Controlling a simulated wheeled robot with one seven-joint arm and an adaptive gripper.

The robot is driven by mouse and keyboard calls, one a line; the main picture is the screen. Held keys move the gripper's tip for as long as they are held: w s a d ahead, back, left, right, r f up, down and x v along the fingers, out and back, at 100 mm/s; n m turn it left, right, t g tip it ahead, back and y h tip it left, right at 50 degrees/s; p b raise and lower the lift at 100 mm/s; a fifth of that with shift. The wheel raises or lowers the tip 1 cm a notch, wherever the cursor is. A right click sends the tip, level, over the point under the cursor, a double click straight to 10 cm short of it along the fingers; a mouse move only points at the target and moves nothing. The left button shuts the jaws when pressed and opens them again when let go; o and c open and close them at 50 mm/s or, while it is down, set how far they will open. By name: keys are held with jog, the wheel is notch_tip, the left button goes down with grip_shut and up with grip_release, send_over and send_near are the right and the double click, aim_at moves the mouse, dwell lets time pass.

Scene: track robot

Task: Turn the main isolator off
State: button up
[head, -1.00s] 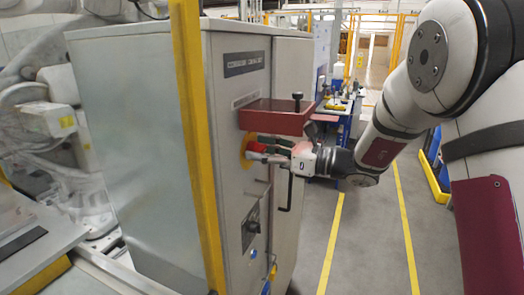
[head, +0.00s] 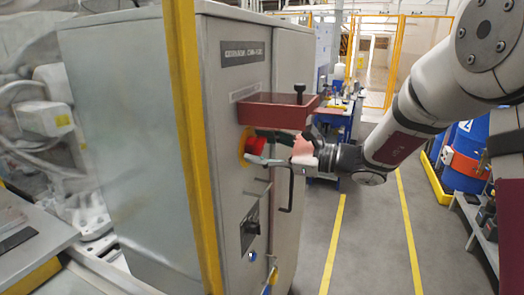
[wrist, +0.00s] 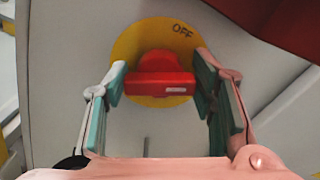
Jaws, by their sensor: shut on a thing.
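The main isolator is a red rotary handle (wrist: 160,78) on a round yellow plate (wrist: 128,48), on the front of a grey cabinet. The word OFF shows at the plate's upper right. In the wrist view the handle's bar lies level across the picture. My gripper (wrist: 161,84) has one finger at each end of the bar and is shut on it. In the head view the isolator handle (head: 256,146) is partly covered by my gripper (head: 268,148), which reaches in from the right. The contact at the fingertips is hard to see.
A dark red box-like ledge (head: 275,113) juts from the cabinet (head: 228,190) just above the isolator. A yellow post (head: 187,130) stands left. The floor (head: 370,250) at right is clear.

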jog(key=n+b, duration=0.1)
jog(key=n, duration=0.1)
jog(key=n+b, duration=0.1)
jog(key=shift+f+n+b, duration=0.2)
jog(key=shift+n+b, duration=0.1)
jog(key=shift+n, duration=0.1)
jog(key=n+b, duration=0.2)
jog(key=b, duration=0.1)
jog(key=shift+f+n, duration=0.15)
jog(key=shift+n, duration=0.25)
jog(key=n+b, duration=0.4)
jog(key=b, duration=0.1)
jog(key=shift+f+b, duration=0.1)
jog(key=shift+b, duration=0.25)
jog(key=n+b, duration=0.1)
jog(key=b, duration=0.1)
jog(key=shift+n+b, duration=0.3)
jog(key=shift+b, duration=0.05)
jog(key=shift+s, duration=0.1)
jog(key=o, duration=0.8)
jog(key=shift+r, duration=0.2)
jog(key=shift+o, duration=0.2)
